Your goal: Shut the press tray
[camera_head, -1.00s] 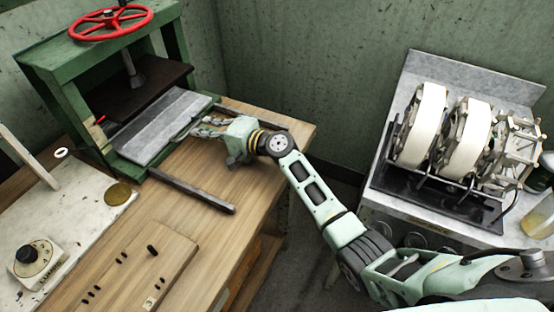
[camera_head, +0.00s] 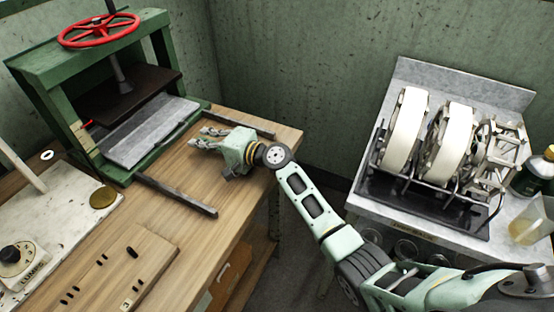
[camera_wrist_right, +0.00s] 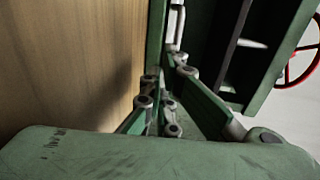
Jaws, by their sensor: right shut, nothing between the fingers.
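The green press (camera_head: 50,85) stands on the wooden bench at upper left in the head view. Its grey press tray (camera_head: 150,130) lies flat in the lower opening, below the dark pressing plate (camera_head: 130,95). A green base edge shows in front of the tray. My right gripper (camera_head: 198,137) is shut and empty, low over the bench in front of the tray, with a small gap between fingertips and press. In the right wrist view my gripper's fingers (camera_wrist_right: 165,90) point toward the green press frame (camera_wrist_right: 285,45). My left gripper is not in view.
Two dark rails (camera_head: 175,194) (camera_head: 240,122) stick out from the press along the bench, one on each side of my gripper. A red handwheel (camera_head: 100,30) tops the press. A drilled wooden board (camera_head: 110,265) lies nearer. The reeling basin (camera_head: 440,215) stands at right.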

